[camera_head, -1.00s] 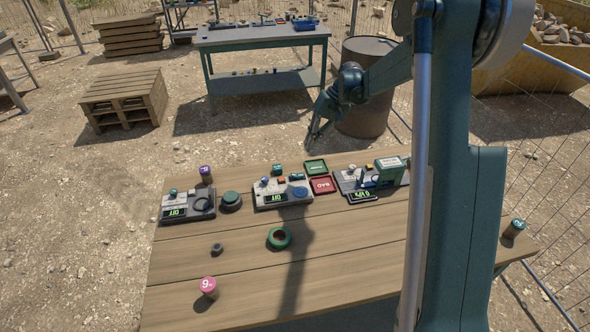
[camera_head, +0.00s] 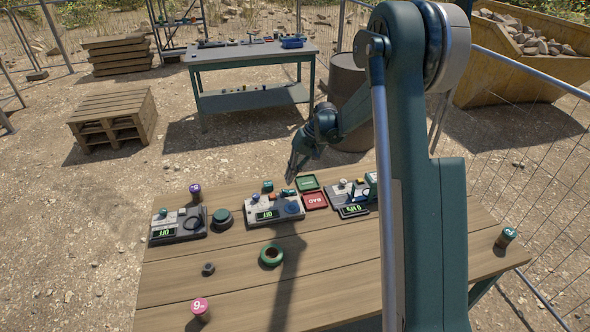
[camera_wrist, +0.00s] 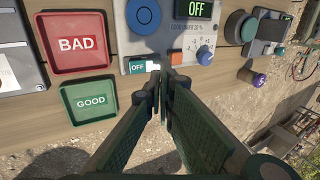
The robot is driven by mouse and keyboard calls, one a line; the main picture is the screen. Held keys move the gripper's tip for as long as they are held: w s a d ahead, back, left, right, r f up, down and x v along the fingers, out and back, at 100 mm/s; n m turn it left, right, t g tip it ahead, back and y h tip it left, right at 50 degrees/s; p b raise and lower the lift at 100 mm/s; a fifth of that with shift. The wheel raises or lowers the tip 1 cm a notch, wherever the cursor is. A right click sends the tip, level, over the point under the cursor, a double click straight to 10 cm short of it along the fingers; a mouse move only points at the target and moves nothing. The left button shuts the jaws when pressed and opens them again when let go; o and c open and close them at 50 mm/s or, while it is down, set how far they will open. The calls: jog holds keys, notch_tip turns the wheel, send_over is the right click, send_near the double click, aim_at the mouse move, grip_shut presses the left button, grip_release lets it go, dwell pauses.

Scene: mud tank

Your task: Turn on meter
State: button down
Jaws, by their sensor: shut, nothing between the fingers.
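The middle meter (camera_head: 290,216) is a pale box on the wooden table, and its display reads OFF. In the wrist view the meter (camera_wrist: 174,42) shows an OFF display (camera_wrist: 198,9), a blue round pad (camera_wrist: 143,15), a blue knob (camera_wrist: 205,54) and a small switch (camera_wrist: 137,67) marked OFF with a teal part. My gripper (camera_head: 289,181) is shut and empty, pointing down at the meter's far edge. In the wrist view its fingertips (camera_wrist: 167,74) are right beside the switch and partly cover its end; I cannot tell if they touch it.
A red BAD tray (camera_head: 315,201) and a green GOOD tray (camera_head: 308,183) lie just right of the meter. A gauge box (camera_head: 352,211) stands to the right.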

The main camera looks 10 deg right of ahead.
aim_at(285, 191)
jog(key=shift+x, duration=2.35)
jog(key=shift+a+f+h+b, duration=0.25)
jog(key=shift+f+h+b, duration=0.05)
jog(key=shift+h, duration=0.2)
jog(key=shift+a+f, duration=0.2)
jog(key=shift+d+h, duration=0.15)
jog(key=shift+h, duration=0.15)
jog(key=shift+d+r, duration=0.1)
jog(key=shift+d, duration=0.05)
jog(key=shift+d+r, duration=0.1)
jog(key=shift+d, duration=0.4)
jog(key=shift+d, duration=0.1)
